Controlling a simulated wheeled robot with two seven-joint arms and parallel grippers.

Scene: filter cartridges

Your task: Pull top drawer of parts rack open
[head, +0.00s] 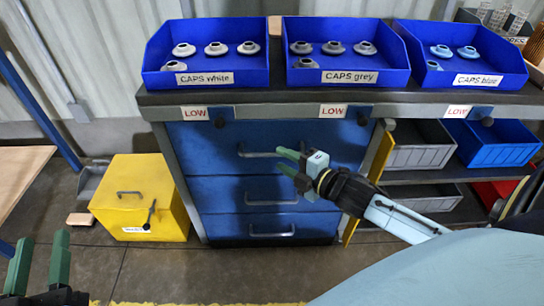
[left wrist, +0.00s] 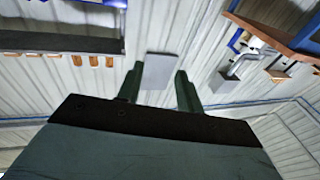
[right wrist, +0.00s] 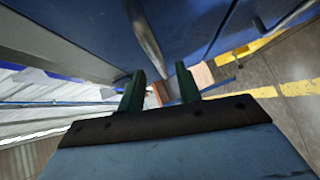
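The parts rack (head: 180,160) is a dark cabinet with blue drawers stacked one above another. The top drawer (head: 220,140) looks closed and has a grey bar handle (head: 258,154). My right gripper (head: 283,162) is open, with its green fingertips beside the right end of that handle; I cannot tell whether they touch it. In the right wrist view a grey bar (right wrist: 146,38) runs along a blue face, just beyond the open fingers (right wrist: 160,88). My left gripper (head: 38,262) is open and empty at the lower left, well away from the rack; the left wrist view shows only walls and shelving between its fingers (left wrist: 160,90).
Blue bins of white caps (head: 205,78), grey caps (head: 345,77) and blue caps (head: 465,70) stand on the rack top. A yellow box (head: 140,195) sits on the floor left of the rack. Floor before the drawers is clear.

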